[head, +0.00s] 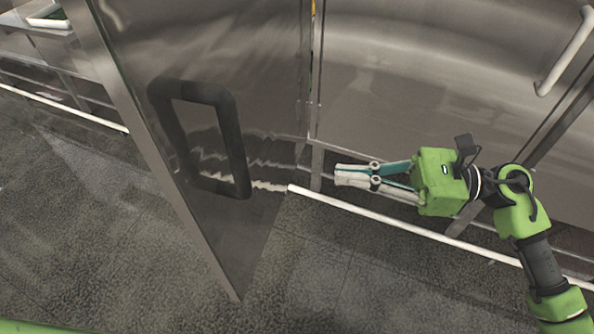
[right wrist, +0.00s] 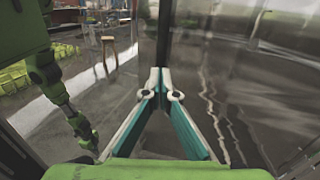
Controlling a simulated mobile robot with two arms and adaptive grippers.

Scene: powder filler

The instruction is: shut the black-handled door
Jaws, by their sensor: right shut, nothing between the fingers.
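The door (head: 255,60) is a dark, reflective panel with a metal edge, standing open at an angle in the head view. Its black handle (head: 235,150) is a rounded rectangular loop on the face towards me. My right gripper (head: 338,175) is to the right of the door and its handle, apart from the handle, with its fingers pointing left. Its fingers are shut and empty. In the right wrist view the fingertips (right wrist: 160,74) meet in front of a dark upright edge and a reflective panel. I do not see my left gripper in the head view.
A curved metal cabinet wall (head: 420,60) is behind my right arm, with a white bar handle (head: 566,50) at upper right. A white rail (head: 400,222) runs low along its front. A tray (head: 48,18) is at upper left. The dark floor (head: 320,280) in front is clear.

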